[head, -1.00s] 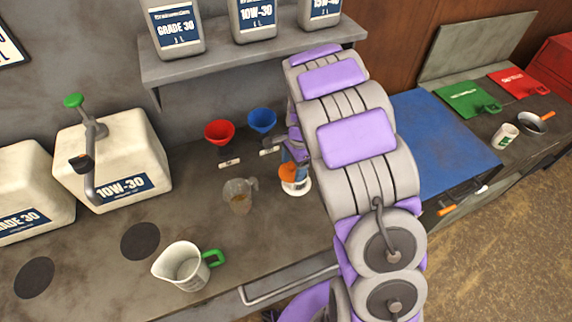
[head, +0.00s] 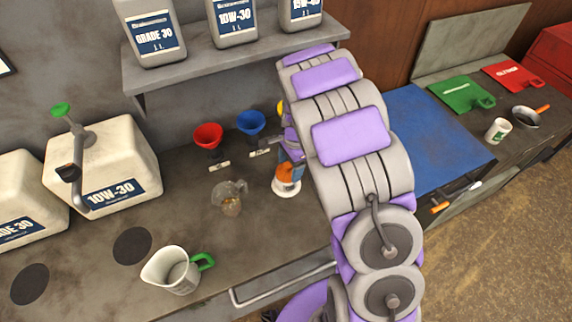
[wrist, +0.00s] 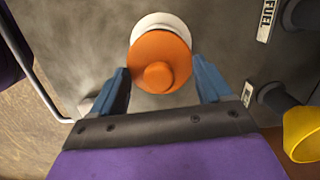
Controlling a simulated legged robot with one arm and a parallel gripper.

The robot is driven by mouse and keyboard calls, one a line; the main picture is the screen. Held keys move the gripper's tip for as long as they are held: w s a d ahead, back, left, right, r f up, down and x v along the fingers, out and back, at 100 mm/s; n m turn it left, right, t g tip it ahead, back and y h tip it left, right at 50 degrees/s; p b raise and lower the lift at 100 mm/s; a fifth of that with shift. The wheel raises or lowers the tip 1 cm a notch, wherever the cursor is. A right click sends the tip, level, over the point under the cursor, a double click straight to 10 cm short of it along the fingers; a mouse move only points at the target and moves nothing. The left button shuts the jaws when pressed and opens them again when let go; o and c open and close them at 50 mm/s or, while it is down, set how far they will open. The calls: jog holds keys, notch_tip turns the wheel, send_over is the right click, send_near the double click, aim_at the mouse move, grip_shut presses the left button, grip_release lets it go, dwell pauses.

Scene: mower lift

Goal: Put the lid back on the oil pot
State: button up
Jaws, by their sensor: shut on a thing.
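The orange lid (wrist: 160,58), a disc with a round knob, shows between the two blue fingers of my gripper (wrist: 163,80) in the wrist view. My gripper is shut on the lid. The white oil pot (wrist: 158,20) lies under it, with its rim showing past the lid's far edge. In the head view the lid (head: 286,172) is over the white pot (head: 286,191), below my blue fingers (head: 291,151). I cannot tell whether the lid rests on the pot or hovers just above it. My arm hides part of the bench behind.
A clear jug (head: 230,198) stands left of the pot, with red (head: 208,136) and blue (head: 251,123) funnels behind. A yellow funnel (wrist: 303,134) is close on the right in the wrist view. A green-handled pitcher (head: 172,270) stands at the front left.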

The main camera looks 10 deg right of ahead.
jog(key=shift+a, duration=1.2)
jog(key=shift+d+f+p, duration=0.15)
jog(key=shift+d+p, duration=0.4)
jog(key=shift+d, duration=1.65)
jog(key=shift+a, duration=0.5)
jog(key=shift+a+p, duration=0.3)
jog(key=shift+a, duration=0.4)
jog(key=shift+d, duration=0.15)
jog(key=o, duration=1)
jog(key=shift+d, duration=0.25)
jog(key=shift+c, duration=0.2)
jog(key=shift+a, duration=0.1)
jog(key=shift+a, duration=0.2)
